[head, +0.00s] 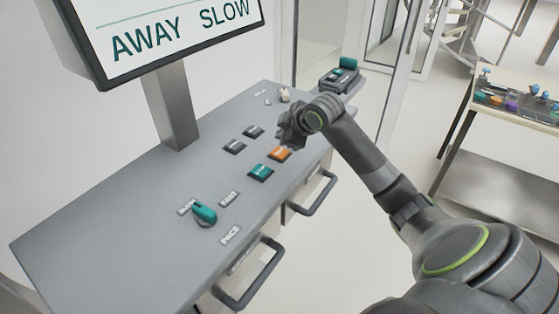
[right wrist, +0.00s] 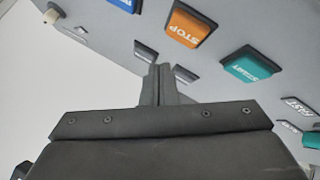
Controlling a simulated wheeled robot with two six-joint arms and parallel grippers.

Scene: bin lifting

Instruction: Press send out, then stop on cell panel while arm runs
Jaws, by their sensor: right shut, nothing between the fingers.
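The cell panel (head: 150,215) is a grey console with a screen (head: 170,35) reading "AWAY SLOW". The orange STOP button (head: 280,154) lies beside the teal START button (head: 261,172); in the right wrist view, STOP (right wrist: 188,25) and START (right wrist: 252,66) read clearly. Two dark buttons (head: 254,131) (head: 234,147) have labels too small to read. A blue button (right wrist: 125,4) is cut off at the top of the wrist view. My right gripper (head: 284,138) is shut and empty, near the panel's right side by STOP; I cannot tell contact. It also shows in the wrist view (right wrist: 157,70). My left gripper is out of view.
A teal knob (head: 204,212) and a pale knob (head: 284,95) stand up from the panel. Drawer handles (head: 312,194) stick out at its front. A teal-topped device (head: 341,75) stands behind. A table with coloured parts (head: 515,95) is at right.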

